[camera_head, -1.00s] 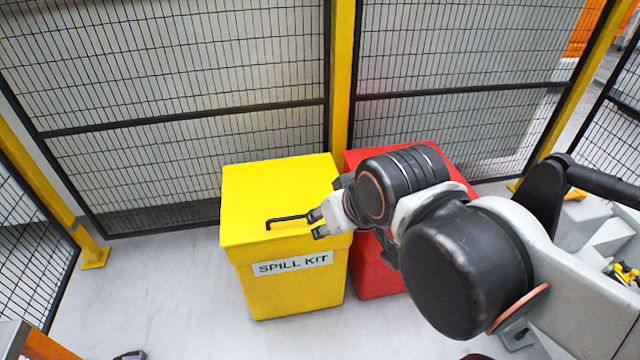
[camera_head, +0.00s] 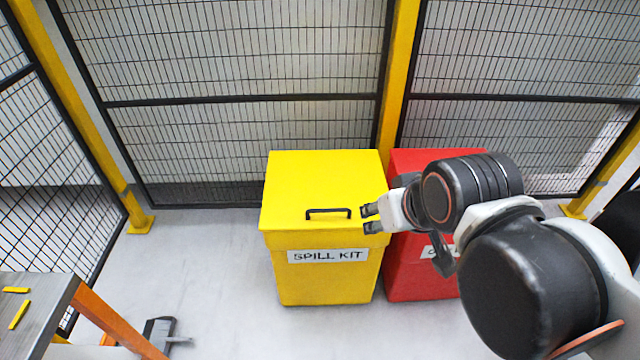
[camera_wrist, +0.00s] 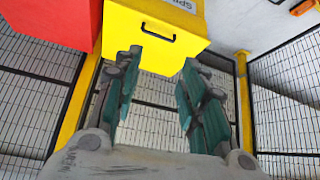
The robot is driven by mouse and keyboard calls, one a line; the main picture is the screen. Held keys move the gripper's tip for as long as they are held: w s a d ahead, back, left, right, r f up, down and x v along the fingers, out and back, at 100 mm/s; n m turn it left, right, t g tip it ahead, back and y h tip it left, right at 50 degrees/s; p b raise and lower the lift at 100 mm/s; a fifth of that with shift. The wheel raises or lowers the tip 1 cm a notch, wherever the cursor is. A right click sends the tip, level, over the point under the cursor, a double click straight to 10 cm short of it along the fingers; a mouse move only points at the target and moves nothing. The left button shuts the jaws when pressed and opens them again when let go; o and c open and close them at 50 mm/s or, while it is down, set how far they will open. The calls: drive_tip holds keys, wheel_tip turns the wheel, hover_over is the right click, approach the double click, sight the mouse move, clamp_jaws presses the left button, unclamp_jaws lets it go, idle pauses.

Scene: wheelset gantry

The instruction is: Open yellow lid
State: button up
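The yellow lid (camera_head: 325,180) lies shut on the yellow box (camera_head: 318,284) labelled SPILL KIT in the head view. Its black bar handle (camera_head: 328,213) is near the front edge. My gripper (camera_head: 368,219) is just right of the handle, apart from it, with a gap between its fingertips. In the wrist view the fingers of my gripper (camera_wrist: 163,70) are spread wide with nothing between them. The handle (camera_wrist: 158,34) shows there beyond the fingertips, on the yellow lid (camera_wrist: 185,48).
A red box (camera_head: 405,270) stands right beside the yellow box, partly hidden by my arm. Mesh fence panels (camera_head: 250,120) and a yellow post (camera_head: 398,80) stand close behind. A grey table (camera_head: 40,300) is at lower left.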

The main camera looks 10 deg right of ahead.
drive_tip(key=n+g+p, duration=0.4)
drive_tip(key=n+g, duration=0.1)
drive_tip(key=n, duration=1.1)
hover_over(325, 211)
drive_tip(key=s, duration=0.2)
wheel_tip(325, 211, down, 20)
drive_tip(key=f+b, duration=0.1)
drive_tip(key=f, duration=0.3)
drive_tip(key=w+f+b, duration=0.1)
drive_tip(key=f+b, duration=0.1)
drive_tip(key=f, duration=0.3)
drive_tip(key=w+f+b, duration=0.1)
drive_tip(key=f+b, duration=0.1)
drive_tip(key=f, duration=0.2)
drive_tip(key=shift+w+f, duration=0.1)
drive_tip(key=shift+f, duration=0.15)
clamp_jaws()
